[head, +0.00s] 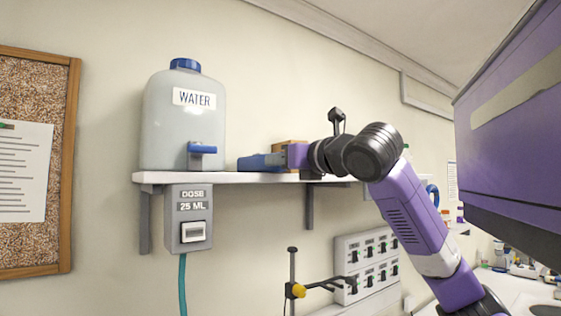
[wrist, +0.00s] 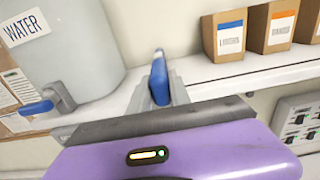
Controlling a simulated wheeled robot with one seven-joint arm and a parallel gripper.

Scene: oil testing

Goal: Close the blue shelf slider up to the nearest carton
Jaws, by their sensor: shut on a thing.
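The blue slider (wrist: 159,80) stands upright on the white shelf (wrist: 262,68), between the water container and the cartons. My gripper (wrist: 160,92) is shut on it, with a grey finger on each side in the wrist view. In the head view the slider (head: 250,163) shows blue at the front of my gripper. The nearest carton (wrist: 224,45) is brown with a blue-banded label. It stands to the right of the slider, with bare shelf between them. In the head view my gripper partly hides a brown carton (head: 290,144).
A water container (head: 184,120) with a blue tap (head: 202,150) stands left of the slider. An orange-banded carton (wrist: 272,30) and another carton (wrist: 311,24) stand farther right. A dose box (head: 189,219) hangs under the shelf. A switch panel (head: 367,263) is below.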

